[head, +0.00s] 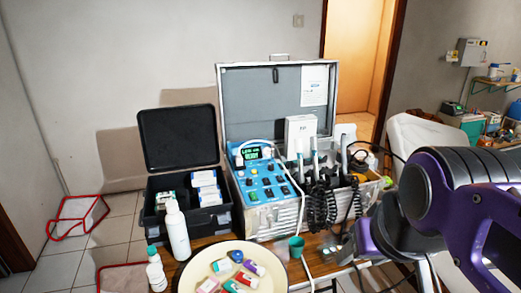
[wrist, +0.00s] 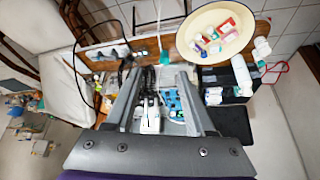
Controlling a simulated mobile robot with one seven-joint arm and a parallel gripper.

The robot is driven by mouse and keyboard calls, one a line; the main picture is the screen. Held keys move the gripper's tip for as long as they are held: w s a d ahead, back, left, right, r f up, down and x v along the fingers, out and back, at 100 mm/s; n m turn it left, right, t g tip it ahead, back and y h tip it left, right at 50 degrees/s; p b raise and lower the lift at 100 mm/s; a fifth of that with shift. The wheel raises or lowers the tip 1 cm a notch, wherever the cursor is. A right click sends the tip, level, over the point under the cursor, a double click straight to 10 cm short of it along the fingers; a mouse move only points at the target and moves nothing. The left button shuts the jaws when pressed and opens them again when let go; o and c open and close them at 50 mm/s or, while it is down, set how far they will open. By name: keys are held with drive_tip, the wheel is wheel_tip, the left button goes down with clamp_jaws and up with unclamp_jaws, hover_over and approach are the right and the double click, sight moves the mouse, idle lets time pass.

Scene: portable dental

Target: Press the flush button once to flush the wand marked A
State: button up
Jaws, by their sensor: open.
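The dental unit's blue control panel (head: 262,184) sits in the left part of an open metal case (head: 272,222). It carries several small buttons or knobs and a lit green display (head: 249,154). I cannot tell which is the flush button; labels are too small. Several wands (head: 314,158) stand upright right of the panel with dark coiled hoses; no letter A is readable. In the wrist view, my gripper (wrist: 160,72) is open and empty, its two grey fingers apart above the case. The blue panel (wrist: 172,100) shows between the fingers. The gripper is out of the head view.
An open black case (head: 180,140) with boxes stands left of the unit. A white bottle (head: 177,232), a small bottle (head: 155,270), a round cream tray (head: 190,283) with coloured items and a green cup (head: 296,246) stand in front. The raised lid (head: 245,105) closes off the back.

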clamp_jaws()
idle(1.5)
